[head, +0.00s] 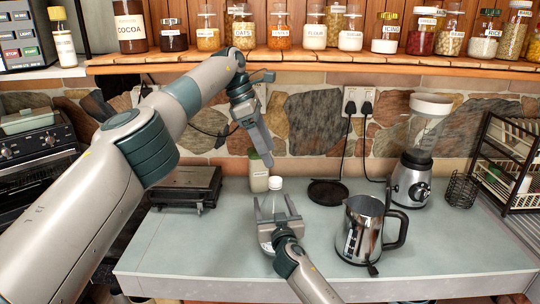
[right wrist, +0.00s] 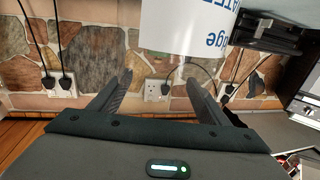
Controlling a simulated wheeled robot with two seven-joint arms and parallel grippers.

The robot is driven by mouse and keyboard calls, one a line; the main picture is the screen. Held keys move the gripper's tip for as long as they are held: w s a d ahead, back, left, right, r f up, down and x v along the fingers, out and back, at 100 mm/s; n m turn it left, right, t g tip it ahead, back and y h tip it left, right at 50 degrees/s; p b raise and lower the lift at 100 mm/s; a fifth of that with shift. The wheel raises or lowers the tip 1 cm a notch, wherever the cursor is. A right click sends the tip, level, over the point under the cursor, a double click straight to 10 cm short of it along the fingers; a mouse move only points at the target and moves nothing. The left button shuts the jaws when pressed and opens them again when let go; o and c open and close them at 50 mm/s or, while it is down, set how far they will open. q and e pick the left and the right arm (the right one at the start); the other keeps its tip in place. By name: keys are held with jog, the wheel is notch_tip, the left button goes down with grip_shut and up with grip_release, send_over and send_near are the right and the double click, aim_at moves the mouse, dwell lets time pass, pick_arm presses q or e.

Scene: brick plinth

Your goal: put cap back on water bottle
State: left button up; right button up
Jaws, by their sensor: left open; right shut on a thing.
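The water bottle (head: 275,209) stands upright in front of the jars on the grey counter, between the fingers of my right gripper (head: 273,203). A white cap (head: 275,183) shows at the bottle's top; how firmly it sits cannot be told. In the right wrist view, the bottle's white label with blue letters (right wrist: 185,25) shows beyond the fingertips of my right gripper (right wrist: 158,85). My left gripper (head: 266,160) is open and empty, pointing down just above and slightly left of the cap. Its finger gap is seen edge-on.
A pale-lidded jar (head: 259,175) stands behind the bottle. A steel pitcher (head: 362,230) is close on the right, with a blender (head: 412,175) and wire rack (head: 515,165) farther right. A black grill (head: 187,186) sits left. The front counter (head: 200,255) is clear.

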pick_arm(q)
jog(key=a+r, duration=0.1)
jog(key=a, duration=1.1)
jog(key=shift+a+r, duration=0.2)
jog(key=shift+a, duration=0.1)
jog(key=shift+w, duration=0.1)
pick_arm(e)
jog(key=o, duration=2.2)
jog(key=shift+s, duration=0.1)
pick_arm(q)
notch_tip(320, 180, down, 4)
jog(key=b, duration=0.3)
jog(key=shift+r+b, duration=0.1)
jog(key=shift+b, duration=0.25)
pick_arm(e)
jog(key=s+d, duration=0.1)
jog(key=s, duration=0.4)
jog(key=s+d, duration=0.1)
jog(key=s, duration=0.5)
jog(key=s+d, duration=0.1)
jog(key=s, duration=0.5)
jog(key=shift+d, duration=0.15)
